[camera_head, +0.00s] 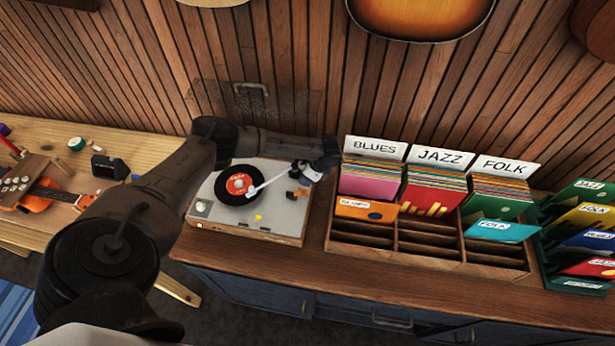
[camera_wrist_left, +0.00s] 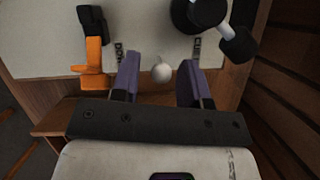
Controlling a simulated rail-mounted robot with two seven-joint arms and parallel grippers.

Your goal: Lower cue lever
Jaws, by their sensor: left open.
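The turntable (camera_head: 230,222) sits on the wooden counter with a black record (camera_head: 238,186) with a red label. Its white tonearm (camera_head: 272,182) reaches over the record; whether it touches is too small to tell. My left gripper (camera_head: 316,174) is above the deck's right side, near the tonearm's base. In the left wrist view the gripper (camera_wrist_left: 160,78) is open, with a small white round knob (camera_wrist_left: 161,72), perhaps the cue lever's end, between its purple fingers, no contact visible. An orange and black part (camera_wrist_left: 95,65) stands beside the left finger. My right gripper is out of view.
The tonearm's black counterweight (camera_wrist_left: 238,45) is close to the right finger in the wrist view. A wooden record rack (camera_head: 430,250) stands just right of the turntable. The slatted wall (camera_head: 290,60) rises behind. A workbench with an orange ukulele (camera_head: 42,197) is at left.

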